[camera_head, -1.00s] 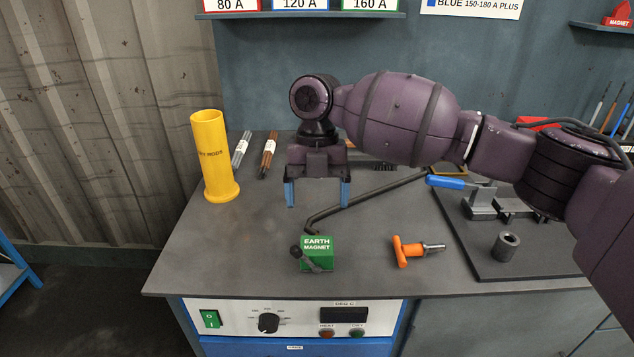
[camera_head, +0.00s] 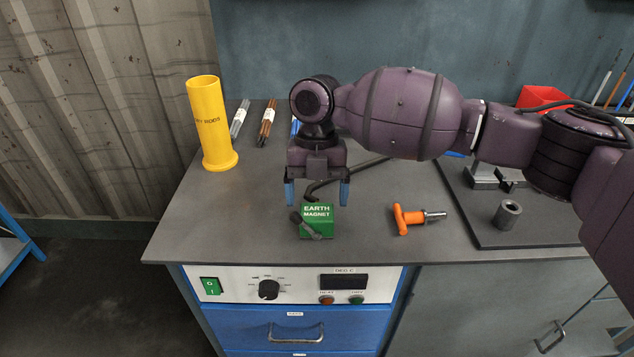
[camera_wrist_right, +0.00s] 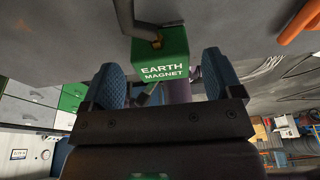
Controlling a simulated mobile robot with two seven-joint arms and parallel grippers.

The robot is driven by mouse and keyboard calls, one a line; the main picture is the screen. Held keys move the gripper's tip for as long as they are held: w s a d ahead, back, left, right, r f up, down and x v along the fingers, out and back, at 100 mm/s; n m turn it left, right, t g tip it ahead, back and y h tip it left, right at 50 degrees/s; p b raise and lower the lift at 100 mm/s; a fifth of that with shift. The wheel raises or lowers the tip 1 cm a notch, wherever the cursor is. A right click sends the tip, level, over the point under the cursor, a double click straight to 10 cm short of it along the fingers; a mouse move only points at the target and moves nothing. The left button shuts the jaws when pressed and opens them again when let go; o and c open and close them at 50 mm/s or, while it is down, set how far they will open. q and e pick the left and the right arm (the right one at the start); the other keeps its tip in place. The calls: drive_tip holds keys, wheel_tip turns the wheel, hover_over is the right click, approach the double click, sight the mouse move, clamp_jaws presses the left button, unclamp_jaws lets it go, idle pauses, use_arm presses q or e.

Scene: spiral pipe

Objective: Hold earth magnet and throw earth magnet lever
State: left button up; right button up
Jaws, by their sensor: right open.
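The earth magnet (camera_head: 327,228) is a green labelled block on the grey bench near its front edge. Its dark lever (camera_head: 308,228) slants across the front, with the knob at the upper left. My right gripper (camera_head: 317,192) is open and empty, pointing down, with blue fingertips either side of and just above or behind the block; the exact gap is unclear. My left gripper is not in view.
A dark bent rod (camera_head: 350,176) reaches from behind the magnet to the right. An orange-handled clamp (camera_head: 400,219) lies to the right, near a grey pipe piece (camera_head: 507,214) on a dark plate. A yellow rod tube (camera_head: 210,130) stands left. Bench left of the magnet is clear.

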sight(317, 204)
drive_tip(key=shift+x, duration=1.9)
drive_tip(key=c, duration=0.9)
drive_tip(key=shift+c, duration=0.2)
